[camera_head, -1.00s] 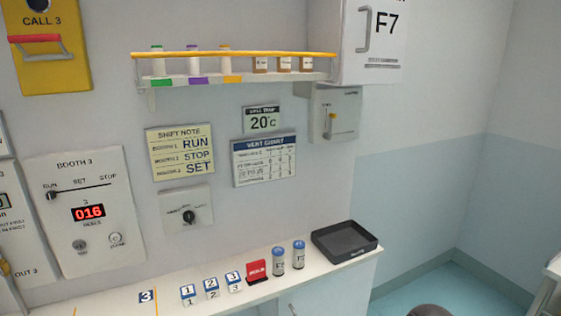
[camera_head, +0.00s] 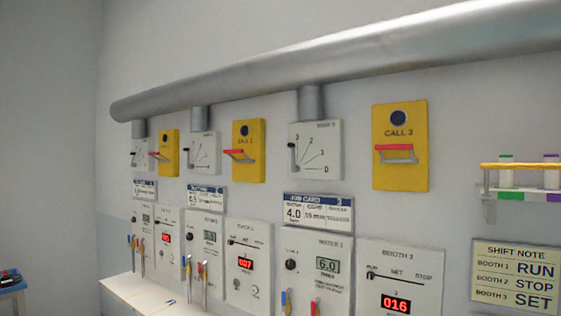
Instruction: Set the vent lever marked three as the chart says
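The vent lever panel with a 3 in its heading (camera_head: 315,150) is white, on the wall under the metal duct. Its scale reads 3, 2, 1 and 0 from upper left to lower right. Its dark lever handle (camera_head: 292,147) is at the panel's left side, nearest the 3 end; its exact setting is hard to tell. Two similar vent panels, a middle one (camera_head: 205,153) and a far left one (camera_head: 140,154), hang farther left. The vent chart is not in this view. Neither of my grippers is in view.
A silver duct (camera_head: 330,68) runs above the panels. A yellow CALL 3 box (camera_head: 400,155) with a red handle is right of the lever. A job card (camera_head: 318,212) and booth panels (camera_head: 400,285) are below. The shift note (camera_head: 515,277) is at right.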

